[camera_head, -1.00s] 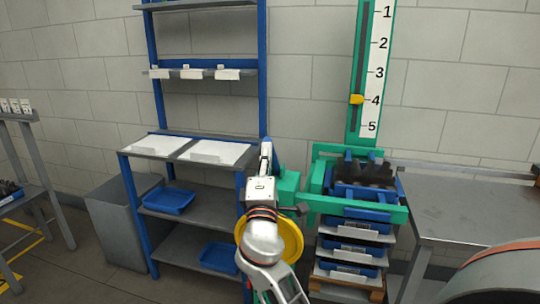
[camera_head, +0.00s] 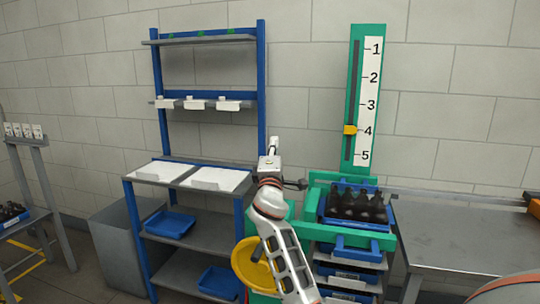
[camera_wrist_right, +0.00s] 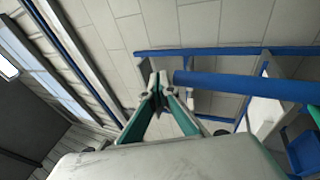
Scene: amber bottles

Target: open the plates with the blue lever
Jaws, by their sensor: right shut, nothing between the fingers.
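My right gripper (camera_head: 273,147) is raised in front of the rack's right blue post, left of the green machine (camera_head: 312,193). In the right wrist view its fingertips (camera_wrist_right: 160,88) meet with nothing between them. The green machine frames a blue crate (camera_head: 372,226) of dark amber bottles (camera_head: 356,204). A yellow wheel (camera_head: 243,262) shows at the machine's lower left, partly behind my right arm. I cannot make out a blue lever for certain; my arm covers part of the machine's left side. I cannot tell the plates apart from the green frame. My left gripper is out of view.
A blue-post rack (camera_head: 158,105) with shelves and blue trays (camera_head: 169,224) stands at left. A green scale board (camera_head: 353,100) with a yellow pointer (camera_head: 350,130) rises behind the machine. A grey table (camera_head: 460,235) is at right. More blue crates (camera_head: 350,273) are stacked below.

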